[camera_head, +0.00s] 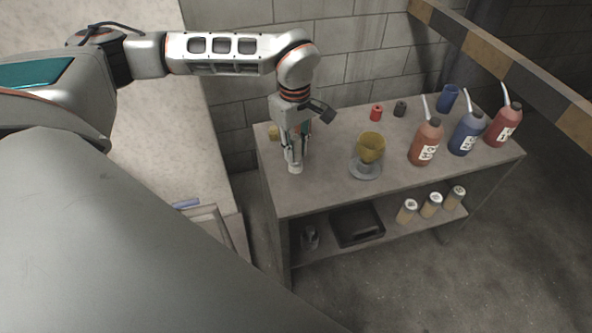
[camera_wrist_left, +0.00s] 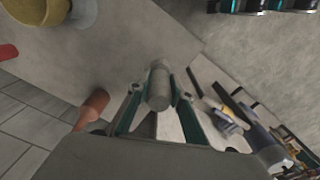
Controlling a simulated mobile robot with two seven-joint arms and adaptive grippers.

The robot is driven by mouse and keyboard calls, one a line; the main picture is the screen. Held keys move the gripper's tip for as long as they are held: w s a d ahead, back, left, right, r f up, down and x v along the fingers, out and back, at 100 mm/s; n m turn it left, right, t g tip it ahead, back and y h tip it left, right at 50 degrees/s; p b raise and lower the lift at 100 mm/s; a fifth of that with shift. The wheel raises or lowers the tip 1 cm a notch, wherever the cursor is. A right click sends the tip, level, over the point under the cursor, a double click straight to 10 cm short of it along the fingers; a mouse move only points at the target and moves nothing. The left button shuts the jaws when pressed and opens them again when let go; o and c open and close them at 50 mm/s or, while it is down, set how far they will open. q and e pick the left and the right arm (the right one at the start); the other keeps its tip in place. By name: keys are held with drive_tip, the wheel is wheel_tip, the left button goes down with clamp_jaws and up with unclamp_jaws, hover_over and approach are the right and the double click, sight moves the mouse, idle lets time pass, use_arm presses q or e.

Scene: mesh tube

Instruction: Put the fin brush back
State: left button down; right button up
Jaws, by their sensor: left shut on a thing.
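My left gripper (camera_head: 293,157) is shut on a pale grey cylinder (camera_head: 296,168) and points down at the left part of the grey table (camera_head: 325,188). In the left wrist view the same cylinder (camera_wrist_left: 158,85) shows end-on between the two fingertips (camera_wrist_left: 161,94). It may be the fin brush, but no bristles show. I cannot tell whether its lower end touches the tabletop. My right gripper is not in view.
Several bottles, such as a brown-red one (camera_head: 425,143), stand farther right. A small yellow-brown piece (camera_head: 273,132) is behind the gripper. A black tray (camera_head: 357,224) is on the lower shelf.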

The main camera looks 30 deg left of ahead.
sight(296, 170)
use_arm(q)
drive_tip(key=shift+f, duration=4.15)
drive_tip(key=c, duration=1.8)
unclamp_jaws()
drive_tip(key=shift+f, duration=0.1)
